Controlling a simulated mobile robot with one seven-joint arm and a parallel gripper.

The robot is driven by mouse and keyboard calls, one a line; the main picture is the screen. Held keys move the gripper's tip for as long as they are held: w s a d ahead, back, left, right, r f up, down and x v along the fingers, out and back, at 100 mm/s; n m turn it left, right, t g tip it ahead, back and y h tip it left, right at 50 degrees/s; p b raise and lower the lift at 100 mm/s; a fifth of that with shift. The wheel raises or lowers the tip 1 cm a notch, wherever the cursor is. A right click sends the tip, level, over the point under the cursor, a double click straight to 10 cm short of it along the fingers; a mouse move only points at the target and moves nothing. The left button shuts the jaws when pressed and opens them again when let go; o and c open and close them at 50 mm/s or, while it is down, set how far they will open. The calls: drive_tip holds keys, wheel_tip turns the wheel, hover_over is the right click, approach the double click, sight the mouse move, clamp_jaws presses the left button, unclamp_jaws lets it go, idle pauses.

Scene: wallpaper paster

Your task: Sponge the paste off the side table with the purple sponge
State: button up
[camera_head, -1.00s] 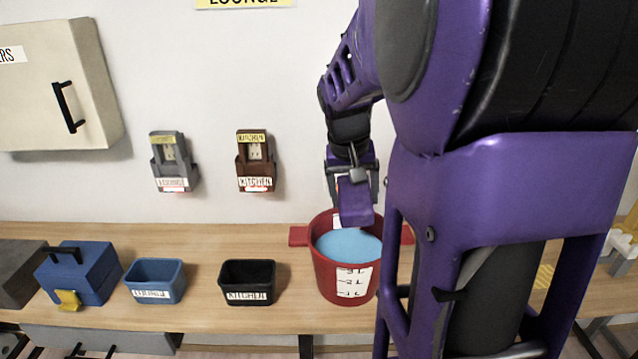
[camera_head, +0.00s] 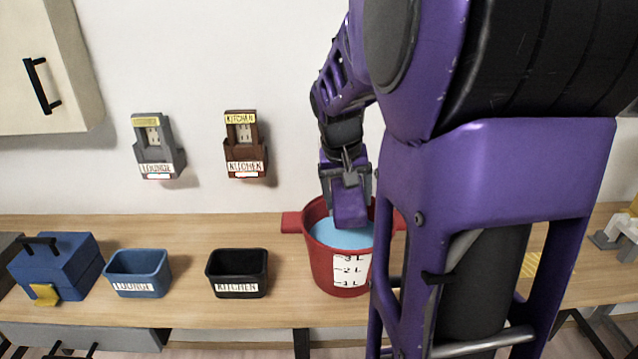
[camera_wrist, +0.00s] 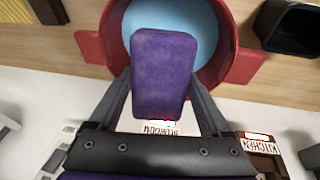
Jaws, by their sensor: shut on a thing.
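My gripper (camera_head: 347,184) is shut on the purple sponge (camera_head: 349,208) above the red bucket (camera_head: 331,268). The sponge also shows between my fingers in the wrist view (camera_wrist: 163,75). The bucket holds light blue liquid (camera_head: 338,235) and has a white scale label with litre marks. The sponge's lower end overlaps the liquid in the head view; I cannot tell whether it touches it. No paste shows clearly. A patch of yellow marks (camera_head: 530,264) lies on the wooden surface at the right, partly behind my arm.
The wooden bench (camera_head: 190,232) carries a blue toolbox (camera_head: 58,265), a blue LOUNGE bin (camera_head: 138,272) and a black KITCHEN bin (camera_head: 237,273). A grey LOUNGE holder (camera_head: 156,147) and a brown KITCHEN holder (camera_head: 244,145) hang on the wall. A cabinet (camera_head: 40,65) hangs at upper left.

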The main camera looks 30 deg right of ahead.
wheel_tip(320, 180, down, 3)
drive_tip(key=shift+f+b, duration=0.2)
drive_tip(key=shift+b, duration=0.45)
drive_tip(key=shift+f, duration=0.9)
drive_tip(key=shift+f, duration=1.55)
